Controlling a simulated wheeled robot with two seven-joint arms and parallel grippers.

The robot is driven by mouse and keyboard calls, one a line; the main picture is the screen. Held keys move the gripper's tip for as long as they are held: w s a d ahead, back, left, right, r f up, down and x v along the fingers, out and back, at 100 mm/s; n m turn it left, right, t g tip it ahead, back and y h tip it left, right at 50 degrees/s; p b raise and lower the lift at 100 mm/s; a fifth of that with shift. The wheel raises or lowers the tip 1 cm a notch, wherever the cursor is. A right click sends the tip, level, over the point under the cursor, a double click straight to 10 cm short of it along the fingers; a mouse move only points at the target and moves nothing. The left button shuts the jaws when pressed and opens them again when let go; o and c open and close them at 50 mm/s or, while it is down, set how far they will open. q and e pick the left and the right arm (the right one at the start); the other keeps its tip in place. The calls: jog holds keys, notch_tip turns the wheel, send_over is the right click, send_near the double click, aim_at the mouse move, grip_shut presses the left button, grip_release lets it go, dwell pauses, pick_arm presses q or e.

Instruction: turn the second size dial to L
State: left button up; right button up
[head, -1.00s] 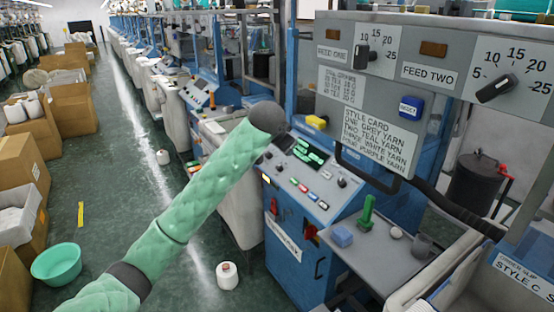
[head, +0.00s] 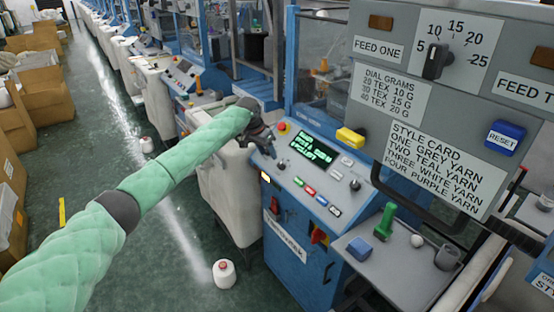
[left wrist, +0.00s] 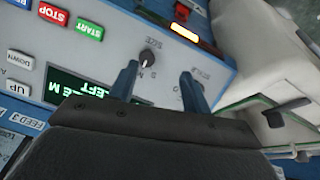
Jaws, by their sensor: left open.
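The blue machine console (head: 300,215) stands mid-picture in the head view, with a green lit display (head: 312,150). My left gripper (head: 264,140) is over its left end, open and empty. In the left wrist view the panel is upside down. A dark size dial (left wrist: 147,57) with a light pointer shows beyond the left fingertip of the open gripper (left wrist: 158,82). Another dial label (left wrist: 201,73) shows by the right finger; any knob there is hidden. The display (left wrist: 80,88) is partly covered and seems to read M. My right gripper is not in view.
Start (left wrist: 88,29) and stop (left wrist: 46,14) buttons lie left of the dial in the left wrist view. In the head view, a grey sign board (head: 440,120) hangs at right, above a tray (head: 385,262) with a green tool. A yarn cone (head: 224,273) stands on the floor.

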aim_at(279, 164)
pick_arm(q)
jog(key=shift+h, duration=0.4)
jog(key=p+x, duration=0.1)
jog(key=x, duration=0.1)
jog(key=d+p+x, duration=0.1)
jog(key=x, duration=0.2)
jog(key=p+x, duration=0.1)
jog(key=x, duration=0.1)
jog(key=shift+d, duration=0.35)
jog(key=shift+s, duration=0.1)
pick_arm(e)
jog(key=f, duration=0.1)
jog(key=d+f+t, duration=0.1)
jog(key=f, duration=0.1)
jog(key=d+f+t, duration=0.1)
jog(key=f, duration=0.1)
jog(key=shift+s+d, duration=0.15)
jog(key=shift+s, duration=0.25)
pick_arm(q)
jog(key=shift+r, duration=0.1)
jog(key=c, duration=1)
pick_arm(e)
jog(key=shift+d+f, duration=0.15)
